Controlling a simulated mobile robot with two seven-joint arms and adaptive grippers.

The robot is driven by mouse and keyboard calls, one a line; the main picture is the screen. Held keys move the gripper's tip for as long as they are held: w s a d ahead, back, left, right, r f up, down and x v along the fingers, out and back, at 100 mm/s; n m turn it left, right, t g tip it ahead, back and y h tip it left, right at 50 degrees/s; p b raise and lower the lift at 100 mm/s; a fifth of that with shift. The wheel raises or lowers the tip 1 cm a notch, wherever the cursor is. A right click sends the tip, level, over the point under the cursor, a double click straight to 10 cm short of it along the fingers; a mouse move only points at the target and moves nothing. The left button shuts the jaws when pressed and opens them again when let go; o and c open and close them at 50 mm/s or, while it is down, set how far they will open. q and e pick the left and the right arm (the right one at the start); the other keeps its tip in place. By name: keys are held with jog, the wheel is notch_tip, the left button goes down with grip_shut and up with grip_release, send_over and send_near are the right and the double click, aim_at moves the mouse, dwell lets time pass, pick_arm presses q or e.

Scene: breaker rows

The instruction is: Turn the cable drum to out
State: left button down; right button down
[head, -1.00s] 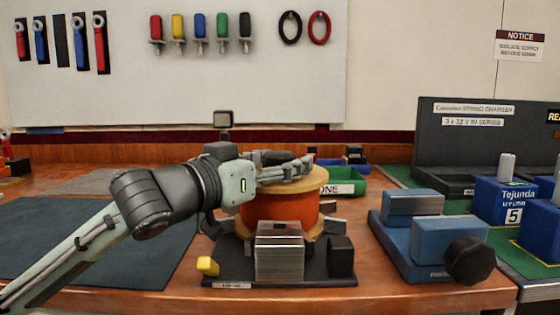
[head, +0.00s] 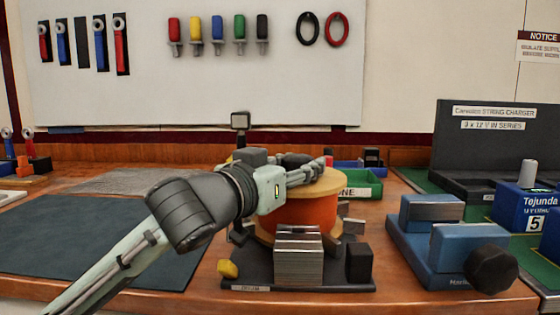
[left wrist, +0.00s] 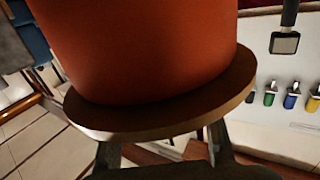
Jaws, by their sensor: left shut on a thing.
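The cable drum (head: 316,212) has an orange body between pale wooden flanges. It stands on a dark base plate (head: 262,278) near the front of the bench. My left gripper (head: 316,168) reaches in from the left and is shut on the drum's upper flange (head: 338,183). In the left wrist view, the gripper fingers (left wrist: 165,142) lie at the flange rim (left wrist: 150,125), with the orange body (left wrist: 150,50) beyond it. The finger contact is partly hidden. My right gripper is not in view.
A ridged metal block (head: 298,262), a yellow knob (head: 228,269) and a black block (head: 359,262) sit on the base plate. A blue fixture (head: 408,249) with a black knob (head: 492,269) stands to the right. A dark mat (head: 90,240) lies clear at left.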

pick_arm(q)
jog(key=shift+n+t+y, duration=0.5)
jog(key=shift+n+y, duration=0.2)
jog(key=shift+y, duration=0.6)
jog(key=c, duration=0.8)
grip_release()
jog(key=shift+r, duration=0.1)
notch_tip(320, 180, up, 10)
jog(key=shift+f, duration=0.1)
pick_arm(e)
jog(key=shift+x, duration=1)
pick_arm(q)
jog(key=shift+c, duration=0.5)
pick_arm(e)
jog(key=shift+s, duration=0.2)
